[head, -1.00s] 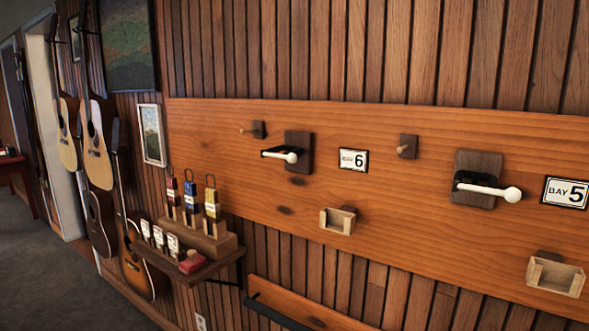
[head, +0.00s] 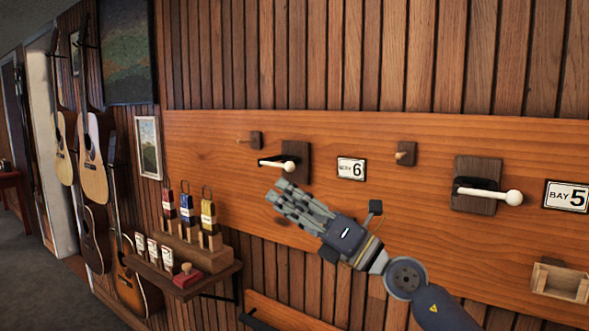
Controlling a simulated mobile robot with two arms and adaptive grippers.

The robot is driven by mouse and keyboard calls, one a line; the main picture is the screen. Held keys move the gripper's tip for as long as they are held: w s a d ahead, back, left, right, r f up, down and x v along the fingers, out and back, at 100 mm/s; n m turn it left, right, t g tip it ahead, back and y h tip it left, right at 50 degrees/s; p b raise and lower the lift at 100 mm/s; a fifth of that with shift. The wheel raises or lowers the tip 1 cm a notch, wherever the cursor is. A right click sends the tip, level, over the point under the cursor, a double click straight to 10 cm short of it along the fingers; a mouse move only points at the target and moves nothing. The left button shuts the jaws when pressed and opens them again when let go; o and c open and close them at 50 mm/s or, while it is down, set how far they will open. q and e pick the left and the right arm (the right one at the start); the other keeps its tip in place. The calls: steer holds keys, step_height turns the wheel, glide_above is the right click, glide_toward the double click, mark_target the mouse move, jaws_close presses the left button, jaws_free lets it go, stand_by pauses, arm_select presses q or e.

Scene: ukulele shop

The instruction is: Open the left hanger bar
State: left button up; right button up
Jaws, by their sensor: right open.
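The left hanger bar (head: 277,164) is a white-tipped bar on a black bracket, mounted on a dark wooden block (head: 297,160) beside the BAY 6 label (head: 351,169). The bar lies across the front of its bracket. My right gripper (head: 278,197) is open and empty. Its fingers point up and left, a little below the bar's white tip in the picture. I see no contact with the bar. A second hanger bar (head: 490,194) with a white tip is at the right, by the BAY 5 label (head: 566,196). My left gripper is out of view.
Small wooden pegs (head: 254,139) stick out from the orange board. A shelf (head: 190,281) with coloured tags and cards juts out at lower left. A small wooden box holder (head: 560,281) is at lower right. Guitars (head: 93,165) hang at far left.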

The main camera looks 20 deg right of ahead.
steer(key=w+d+r+n+g+h, duration=0.1)
steer(key=w+d+r+n+h, duration=0.15)
steer(key=d+h, duration=0.2)
steer(key=h, duration=0.3)
glide_toward(294, 167)
steer(key=shift+y, duration=0.25)
steer(key=p+x, duration=0.4)
steer(key=x, duration=0.4)
steer(key=shift+w, duration=0.1)
steer(key=shift+w+a+f, duration=0.15)
steer(key=shift+w+a, duration=0.15)
steer(key=shift+w, duration=0.35)
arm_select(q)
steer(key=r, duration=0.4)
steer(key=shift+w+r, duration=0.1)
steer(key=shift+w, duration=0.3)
arm_select(e)
steer(key=shift+c, duration=0.6)
jaws_close()
